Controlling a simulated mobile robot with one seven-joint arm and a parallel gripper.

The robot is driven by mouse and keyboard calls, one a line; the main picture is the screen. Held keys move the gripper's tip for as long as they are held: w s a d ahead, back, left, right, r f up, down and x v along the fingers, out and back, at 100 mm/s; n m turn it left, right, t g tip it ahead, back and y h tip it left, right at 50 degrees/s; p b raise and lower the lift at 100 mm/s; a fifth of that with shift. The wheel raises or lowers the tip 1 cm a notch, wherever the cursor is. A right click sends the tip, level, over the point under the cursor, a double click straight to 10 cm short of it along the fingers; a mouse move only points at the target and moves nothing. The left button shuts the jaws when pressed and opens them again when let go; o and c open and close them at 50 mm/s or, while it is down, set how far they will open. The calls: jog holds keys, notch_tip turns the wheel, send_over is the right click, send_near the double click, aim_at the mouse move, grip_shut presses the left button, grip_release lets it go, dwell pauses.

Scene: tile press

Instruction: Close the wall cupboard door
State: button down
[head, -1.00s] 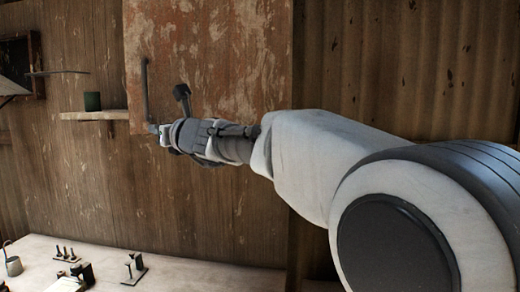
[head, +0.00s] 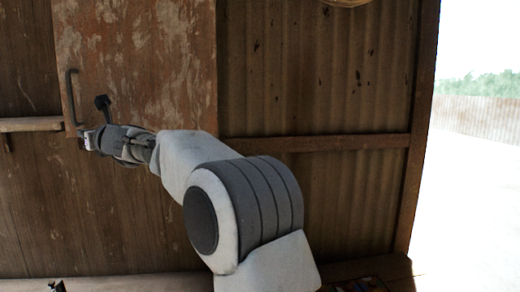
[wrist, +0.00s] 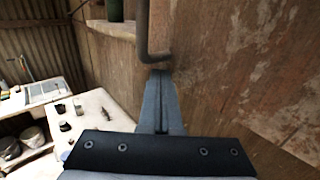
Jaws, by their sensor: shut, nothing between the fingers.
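The wall cupboard door (head: 150,50) is a rusty, worn panel at the upper left of the head view. Its dark bar handle (head: 71,98) runs upright along its left edge. My gripper (head: 86,140) is at the lower end of the handle, near the door's lower left corner. In the wrist view my gripper (wrist: 160,78) is shut and empty, its tips just below the bent lower end of the handle (wrist: 143,35). The door (wrist: 240,50) fills the right there. Whether the fingertips touch the handle or door I cannot tell. The cupboard's inside is hidden.
A wooden shelf (head: 28,124) sticks out left of the door; a green cup (wrist: 115,10) stands on it. A pale worktop (wrist: 95,120) with small items lies below. Corrugated wall (head: 310,80) and a bright opening (head: 475,180) are at the right.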

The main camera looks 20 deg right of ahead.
jog(key=shift+w+d+r, duration=0.1)
jog(key=shift+w+r, duration=0.1)
jog(key=shift+d+r, duration=0.1)
jog(key=shift+r, duration=0.05)
dwell(0.3)
